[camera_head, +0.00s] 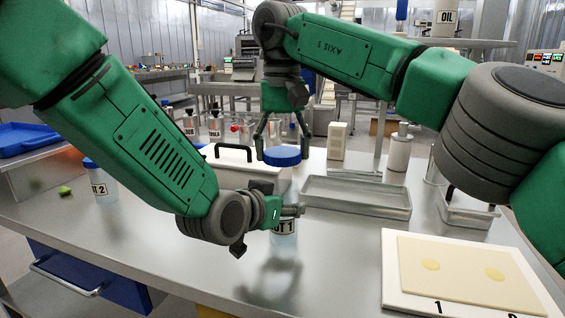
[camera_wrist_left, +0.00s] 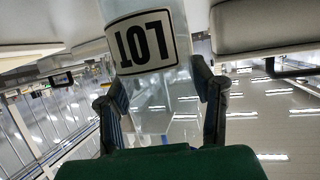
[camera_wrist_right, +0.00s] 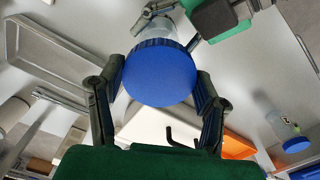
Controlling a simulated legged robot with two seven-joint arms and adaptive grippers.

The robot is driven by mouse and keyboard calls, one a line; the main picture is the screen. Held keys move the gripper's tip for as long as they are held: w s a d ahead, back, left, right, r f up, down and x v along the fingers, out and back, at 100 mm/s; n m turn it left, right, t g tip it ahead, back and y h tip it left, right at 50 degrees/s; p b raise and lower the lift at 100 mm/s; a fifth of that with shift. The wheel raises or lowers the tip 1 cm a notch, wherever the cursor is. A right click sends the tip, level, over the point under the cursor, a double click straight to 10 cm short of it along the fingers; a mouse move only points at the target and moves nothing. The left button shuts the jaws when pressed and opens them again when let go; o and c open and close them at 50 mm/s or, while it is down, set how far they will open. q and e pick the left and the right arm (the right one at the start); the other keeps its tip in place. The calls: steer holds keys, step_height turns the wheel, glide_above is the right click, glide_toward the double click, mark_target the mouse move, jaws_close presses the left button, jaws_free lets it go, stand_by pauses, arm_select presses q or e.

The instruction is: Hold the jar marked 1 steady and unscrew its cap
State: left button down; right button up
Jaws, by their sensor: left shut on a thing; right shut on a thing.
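The jar marked 1 (camera_head: 284,227) is clear with a white label and stands upright on the table. My left gripper (camera_head: 288,211) is shut around its body from the left; the left wrist view shows the jar (camera_wrist_left: 165,95) between the two fingers, label upside down. The blue cap (camera_head: 282,156) is between the fingers of my right gripper (camera_head: 283,148), which points down from above. The cap also shows in the right wrist view (camera_wrist_right: 160,75). It is high over the jar's label and looks lifted off, but the jar's rim is hard to make out.
A second jar (camera_head: 100,187) with a blue cap stands at left. An empty metal tray (camera_head: 356,206) lies right of the jar. A white board (camera_head: 392,275) with a pasta sheet is at front right. A lidded box with a black handle (camera_head: 232,150) is behind.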

arm_select(q)
steer(key=c, duration=0.6)
jaws_free()
